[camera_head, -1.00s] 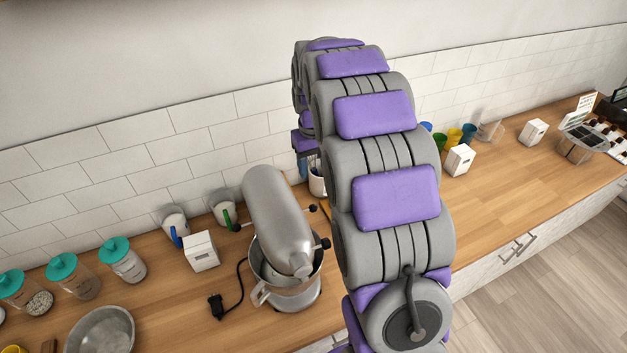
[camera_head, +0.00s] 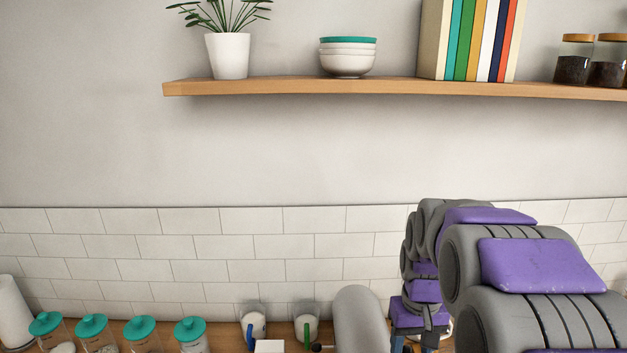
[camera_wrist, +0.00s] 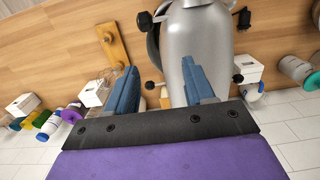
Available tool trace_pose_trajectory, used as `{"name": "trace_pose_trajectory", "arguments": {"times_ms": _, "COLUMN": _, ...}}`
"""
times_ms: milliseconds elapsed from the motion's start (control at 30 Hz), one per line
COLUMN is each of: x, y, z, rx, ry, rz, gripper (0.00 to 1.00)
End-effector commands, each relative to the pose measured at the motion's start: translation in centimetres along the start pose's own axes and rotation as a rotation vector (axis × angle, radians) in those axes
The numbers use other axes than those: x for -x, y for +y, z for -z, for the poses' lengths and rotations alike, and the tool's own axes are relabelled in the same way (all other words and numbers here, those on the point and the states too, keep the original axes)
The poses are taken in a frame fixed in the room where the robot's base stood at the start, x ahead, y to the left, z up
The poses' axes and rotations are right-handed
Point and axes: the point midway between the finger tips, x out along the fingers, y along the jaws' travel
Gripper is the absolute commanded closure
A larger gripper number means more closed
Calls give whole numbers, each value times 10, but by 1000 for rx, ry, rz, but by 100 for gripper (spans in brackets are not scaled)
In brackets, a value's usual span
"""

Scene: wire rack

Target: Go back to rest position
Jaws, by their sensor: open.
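My gripper (camera_wrist: 158,88) shows in the wrist view with its two blue fingers apart and nothing between them. It is over the wooden counter, with the silver stand mixer (camera_wrist: 197,45) just beyond the fingertips; I cannot tell whether they touch. In the head view my purple and grey arm reaches down at the lower right. The gripper's blue fingers are only partly seen there, near the bottom edge beside the mixer's rounded head (camera_head: 361,318).
A wooden shelf (camera_head: 300,88) on the wall holds a plant, bowls, books and jars. Jars with teal lids (camera_head: 92,325) and a paper roll (camera_head: 14,315) stand at the lower left. A wooden board (camera_wrist: 114,45) lies on the counter.

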Motion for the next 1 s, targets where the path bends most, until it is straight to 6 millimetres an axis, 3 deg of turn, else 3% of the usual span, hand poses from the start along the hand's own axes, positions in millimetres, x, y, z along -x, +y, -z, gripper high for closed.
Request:
{"name": "trace_pose_trajectory", "arguments": {"times_ms": 33, "x": -14, "y": -7, "z": -18, "rx": 1, "ry": -5, "rz": 1, "gripper": 47}}
{"name": "trace_pose_trajectory", "arguments": {"times_ms": 300, "x": -63, "y": -36, "z": -110, "rx": 1, "ry": -44, "rz": 3, "gripper": 47}}
{"name": "trace_pose_trajectory", "arguments": {"times_ms": 600, "x": -132, "y": -56, "z": -209, "rx": 9, "ry": -85, "rz": -1, "gripper": 47}}
{"name": "trace_pose_trajectory", "arguments": {"times_ms": 800, "x": -161, "y": -60, "z": -248, "rx": 13, "ry": -105, "rz": -5, "gripper": 47}}
{"name": "trace_pose_trajectory", "arguments": {"times_ms": 1000, "x": -165, "y": -61, "z": -256, "rx": 13, "ry": -107, "rz": -6, "gripper": 47}}
